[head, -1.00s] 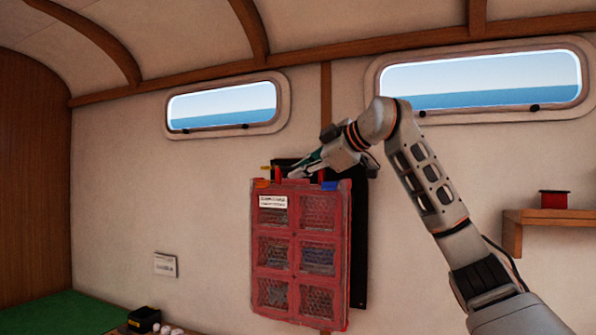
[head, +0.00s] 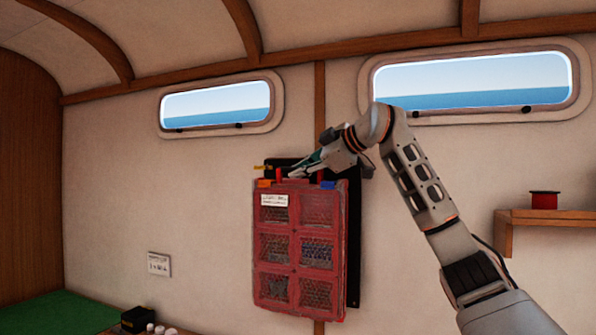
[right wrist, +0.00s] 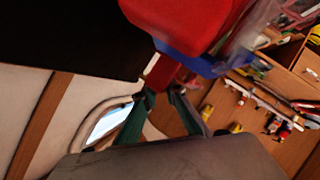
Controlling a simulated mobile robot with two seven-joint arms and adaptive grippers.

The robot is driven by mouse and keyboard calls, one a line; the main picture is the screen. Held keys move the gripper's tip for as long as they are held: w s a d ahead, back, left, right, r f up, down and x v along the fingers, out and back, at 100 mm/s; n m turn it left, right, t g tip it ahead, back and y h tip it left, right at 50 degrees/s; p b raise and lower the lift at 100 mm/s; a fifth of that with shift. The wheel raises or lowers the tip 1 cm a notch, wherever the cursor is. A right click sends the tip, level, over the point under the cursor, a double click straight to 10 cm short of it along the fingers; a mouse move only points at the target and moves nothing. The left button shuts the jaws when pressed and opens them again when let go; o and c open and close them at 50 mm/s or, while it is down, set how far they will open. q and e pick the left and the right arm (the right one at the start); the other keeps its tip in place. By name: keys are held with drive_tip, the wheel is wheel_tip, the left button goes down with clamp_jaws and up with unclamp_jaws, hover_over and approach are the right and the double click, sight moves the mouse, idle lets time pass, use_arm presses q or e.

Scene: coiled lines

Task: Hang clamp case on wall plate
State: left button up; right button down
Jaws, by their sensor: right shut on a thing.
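The clamp case (head: 297,246) is a red flat case with six mesh-covered pockets and a white label at its upper left. In the right wrist view the gripper fingers (right wrist: 160,98) close on a red strap of the case (right wrist: 190,25). I cannot tell whether the case touches the plate. My left gripper is not in view.
A wooden shelf (head: 550,217) with a red spool (head: 544,200) is on the wall at right. A black box (head: 138,319) and several small pale items stand at the bottom left, beside a green surface (head: 55,314).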

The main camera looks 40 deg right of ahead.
drive_tip(key=shift+w+d+r, duration=0.3)
drive_tip(key=shift+d, duration=0.35)
drive_tip(key=shift+w+d, duration=0.1)
drive_tip(key=shift+d, duration=0.05)
drive_tip(key=shift+p, duration=0.35)
idle(0.8)
drive_tip(key=shift+w+d+p, duration=0.15)
drive_tip(key=shift+d+p, duration=0.25)
drive_tip(key=shift+d, duration=0.1)
drive_tip(key=shift+w+d+p, duration=0.15)
drive_tip(key=shift+d+p, duration=0.2)
drive_tip(key=shift+d, duration=0.15)
idle(1.4)
drive_tip(key=shift+f+b, duration=0.8)
drive_tip(key=shift+f, duration=0.3)
idle(0.6)
drive_tip(key=shift+f, duration=0.3)
idle(0.5)
